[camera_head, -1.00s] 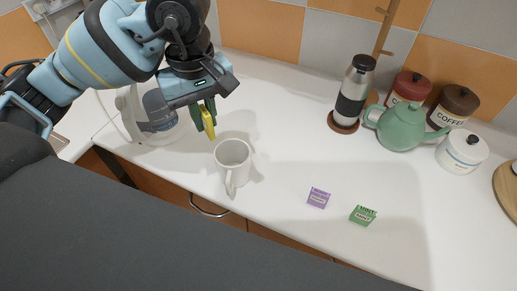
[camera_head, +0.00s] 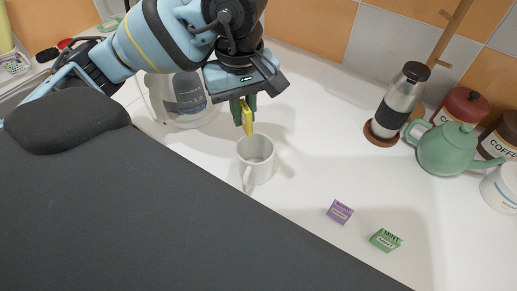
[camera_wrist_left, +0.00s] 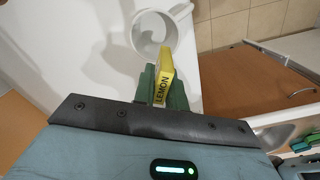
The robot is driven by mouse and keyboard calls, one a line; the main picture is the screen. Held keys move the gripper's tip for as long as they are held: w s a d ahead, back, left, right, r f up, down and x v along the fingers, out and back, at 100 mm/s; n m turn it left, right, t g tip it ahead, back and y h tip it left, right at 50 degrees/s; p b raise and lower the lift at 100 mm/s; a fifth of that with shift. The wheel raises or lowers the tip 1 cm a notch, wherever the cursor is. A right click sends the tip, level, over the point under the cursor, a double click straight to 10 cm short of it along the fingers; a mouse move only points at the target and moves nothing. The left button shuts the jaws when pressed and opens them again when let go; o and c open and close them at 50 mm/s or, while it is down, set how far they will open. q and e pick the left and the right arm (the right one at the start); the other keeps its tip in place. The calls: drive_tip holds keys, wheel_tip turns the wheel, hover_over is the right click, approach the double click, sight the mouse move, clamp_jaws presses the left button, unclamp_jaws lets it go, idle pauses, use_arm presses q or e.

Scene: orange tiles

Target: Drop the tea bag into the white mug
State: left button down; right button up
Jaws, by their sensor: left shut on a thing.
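The white mug (camera_head: 257,172) stands upright on the counter, its handle toward the front. It also shows at the top of the left wrist view (camera_wrist_left: 184,42). My left gripper (camera_head: 243,112) is shut on a yellow tea bag packet (camera_head: 248,120), held just above and behind the mug's far rim. In the left wrist view the packet (camera_wrist_left: 164,75) reads LEMON and sits in the green fingers, overlapping the mug's near rim in the picture. The mug's inside looks empty. My right gripper is not in view.
A purple packet (camera_head: 340,212) and a green mint packet (camera_head: 386,240) lie right of the mug. A steel tumbler (camera_head: 400,103), a green teapot (camera_head: 448,150) and canisters (camera_head: 462,106) stand at the back right. A clear kettle (camera_head: 185,98) stands behind left. The middle counter is clear.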

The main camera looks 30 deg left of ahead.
use_arm(q)
wheel_tip(320, 180, down, 2)
drive_tip(key=shift+f+b, duration=0.15)
drive_tip(key=shift+b, duration=0.15)
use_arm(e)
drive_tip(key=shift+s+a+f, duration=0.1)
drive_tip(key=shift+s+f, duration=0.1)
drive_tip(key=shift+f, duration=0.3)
use_arm(q)
drive_tip(key=c, duration=1.3)
unclamp_jaws()
drive_tip(key=shift+c, duration=0.2)
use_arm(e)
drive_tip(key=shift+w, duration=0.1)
